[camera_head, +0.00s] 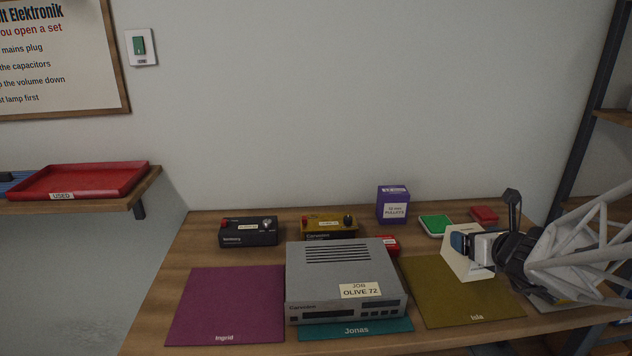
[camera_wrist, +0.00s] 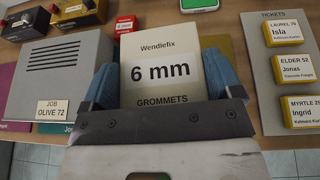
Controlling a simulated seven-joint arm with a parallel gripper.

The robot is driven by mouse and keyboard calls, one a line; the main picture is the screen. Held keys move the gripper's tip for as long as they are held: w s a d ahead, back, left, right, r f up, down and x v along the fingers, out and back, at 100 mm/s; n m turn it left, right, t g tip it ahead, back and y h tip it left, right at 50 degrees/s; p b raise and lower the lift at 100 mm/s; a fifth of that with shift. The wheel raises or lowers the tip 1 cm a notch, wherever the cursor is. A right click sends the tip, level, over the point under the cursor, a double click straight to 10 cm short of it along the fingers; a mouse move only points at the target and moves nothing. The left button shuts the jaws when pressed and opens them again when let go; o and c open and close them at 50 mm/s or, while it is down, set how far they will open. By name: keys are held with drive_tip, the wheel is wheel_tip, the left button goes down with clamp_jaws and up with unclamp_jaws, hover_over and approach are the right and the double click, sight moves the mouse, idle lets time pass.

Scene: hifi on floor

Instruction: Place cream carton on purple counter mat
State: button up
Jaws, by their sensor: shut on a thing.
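The cream carton (camera_head: 458,267) is in my gripper (camera_head: 471,244), over the back right part of the olive mat labelled Isla; I cannot tell whether it touches the mat. In the wrist view the carton (camera_wrist: 165,48) reads "Wendlefix 6 mm GROMMETS" and sits between the two blue fingertips (camera_wrist: 162,88), which are shut on it. The purple counter mat (camera_head: 225,305), labelled Ingrid, lies flat at the front left of the bench, bare, well to the left of my gripper.
A grey hi-fi unit (camera_head: 345,268) stands on the teal Jonas mat (camera_head: 390,327), between the purple mat and the olive mat (camera_head: 435,300). Behind are a black device (camera_head: 248,236), a yellow device (camera_head: 329,230), a purple box (camera_head: 393,205) and a green-topped tin (camera_head: 435,225).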

drive_tip(key=shift+w+a+r+n, duration=0.1)
drive_tip(key=shift+w+a+n, duration=0.2)
drive_tip(key=shift+w+a, duration=0.25)
drive_tip(key=w+a+n+g+y, duration=0.2)
drive_tip(key=w+a+n+y, duration=0.1)
drive_tip(key=a, duration=0.9)
drive_tip(key=w+a+n+g+y, duration=0.1)
drive_tip(key=w+a+n+y, duration=0.25)
drive_tip(key=a, duration=0.85)
drive_tip(key=w+a+n+g+y, duration=0.2)
drive_tip(key=w+a+n+y, duration=0.1)
drive_tip(key=a, duration=0.9)
drive_tip(key=s+a+n+g+y, duration=0.2)
drive_tip(key=s+a+g, duration=0.1)
drive_tip(key=a, duration=1.1)
drive_tip(key=shift+n, duration=0.35)
wheel_tip(320, 180, down, 6)
